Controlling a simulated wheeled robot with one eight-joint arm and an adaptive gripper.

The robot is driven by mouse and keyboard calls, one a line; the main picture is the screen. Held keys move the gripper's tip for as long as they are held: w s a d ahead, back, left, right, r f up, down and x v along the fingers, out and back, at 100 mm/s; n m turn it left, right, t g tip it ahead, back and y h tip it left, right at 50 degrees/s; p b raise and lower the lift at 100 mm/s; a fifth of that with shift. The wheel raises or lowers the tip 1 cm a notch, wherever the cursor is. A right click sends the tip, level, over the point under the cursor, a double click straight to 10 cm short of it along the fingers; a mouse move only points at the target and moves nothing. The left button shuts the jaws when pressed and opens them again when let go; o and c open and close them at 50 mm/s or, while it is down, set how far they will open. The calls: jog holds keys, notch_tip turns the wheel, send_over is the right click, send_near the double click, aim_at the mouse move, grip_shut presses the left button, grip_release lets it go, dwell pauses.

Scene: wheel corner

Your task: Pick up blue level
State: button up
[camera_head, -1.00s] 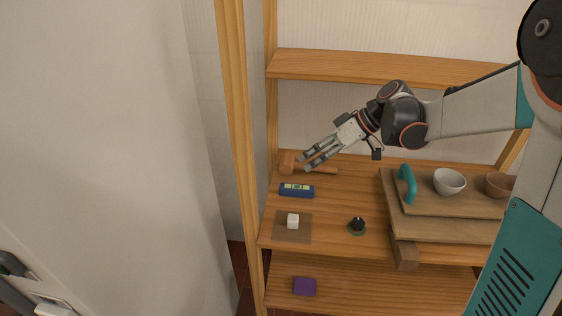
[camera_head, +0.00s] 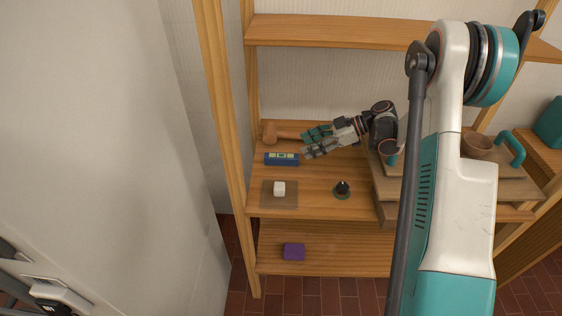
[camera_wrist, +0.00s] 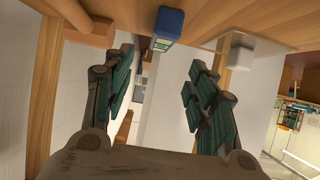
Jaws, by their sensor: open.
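The blue level (camera_head: 281,159) lies on the middle wooden shelf, near its left end, with yellow-green vials on its top. It also shows in the wrist view, where the level (camera_wrist: 168,27) is at the top, beyond the fingertips and between them. My gripper (camera_head: 306,143) is open and empty, just right of the level in the head view and pointing left. In the wrist view its two fingers (camera_wrist: 160,75) stand wide apart with teal pads. The level is apart from both fingers.
A wooden mallet (camera_head: 283,134) lies behind the level. A white cube (camera_head: 279,188) on a brown mat (camera_head: 268,201) and a dark round knob (camera_head: 342,189) are in front. Stacked boards (camera_head: 385,193) fill the right. An upper shelf (camera_head: 330,30) hangs above; a left post (camera_head: 223,120) stands close.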

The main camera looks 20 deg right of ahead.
aim_at(284, 155)
jog(key=b+x, duration=0.1)
jog(key=x, duration=0.3)
jog(key=shift+a+f, duration=0.15)
jog(key=shift+a, duration=0.05)
jog(key=b+x, duration=0.1)
jog(key=x, duration=0.1)
jog(key=b+x, duration=0.1)
jog(key=x, duration=0.1)
jog(key=shift+f, duration=0.45)
jog(key=shift+w+a+f+b, duration=0.1)
jog(key=shift+a+f+b, duration=0.05)
jog(key=shift+a+b, duration=0.25)
jog(key=c, duration=1.2)
